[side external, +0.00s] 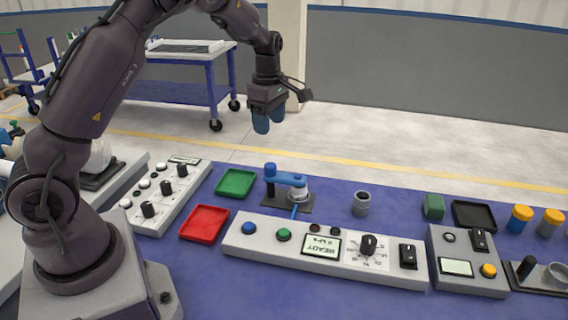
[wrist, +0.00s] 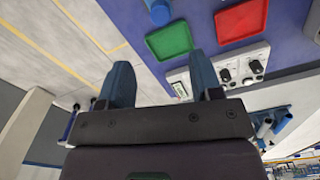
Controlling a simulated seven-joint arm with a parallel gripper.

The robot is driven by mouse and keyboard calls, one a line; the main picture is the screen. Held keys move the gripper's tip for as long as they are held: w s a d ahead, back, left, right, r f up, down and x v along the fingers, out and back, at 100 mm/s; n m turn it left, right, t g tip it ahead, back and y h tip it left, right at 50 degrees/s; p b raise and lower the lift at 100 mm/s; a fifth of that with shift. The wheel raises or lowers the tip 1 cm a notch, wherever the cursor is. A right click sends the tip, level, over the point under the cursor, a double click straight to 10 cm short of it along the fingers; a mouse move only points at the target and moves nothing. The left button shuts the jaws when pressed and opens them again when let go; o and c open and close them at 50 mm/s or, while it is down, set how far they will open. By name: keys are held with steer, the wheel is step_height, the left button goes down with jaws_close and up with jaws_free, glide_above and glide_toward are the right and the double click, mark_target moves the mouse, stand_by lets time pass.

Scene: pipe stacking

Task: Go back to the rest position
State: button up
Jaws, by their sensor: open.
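My gripper (side external: 269,122) hangs in the air above and beyond the far edge of the blue table, pointing down, clear of everything. Its two blue fingers are apart with nothing between them. In the wrist view the gripper (wrist: 163,88) is also open and empty, with the green tray and red tray beyond the fingers. On the table, a grey pipe piece (side external: 361,203) stands upright by itself. A small blue device (side external: 286,180) on a dark base stands to its left.
A green tray (side external: 236,183) and a red tray (side external: 204,223) lie left of the blue device. A long control panel (side external: 325,250) with a display reading READY runs along the front. A green block (side external: 433,206), a black tray (side external: 473,215) and orange-capped cylinders (side external: 520,219) stand at right.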

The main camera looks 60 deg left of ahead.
steer(key=s+d+r+m+t, duration=0.2)
steer(key=s+d+r+m, duration=0.5)
steer(key=s+m, duration=0.4)
steer(key=s+d+r+m+t, duration=0.3)
steer(key=s+d+r+m, duration=0.4)
steer(key=s+d+m, duration=0.3)
steer(key=s+m, duration=0.1)
steer(key=m, duration=0.2)
steer(key=shift+s+d+r+t, duration=0.15)
steer(key=shift+s+r+t, duration=0.1)
steer(key=shift+t, duration=0.05)
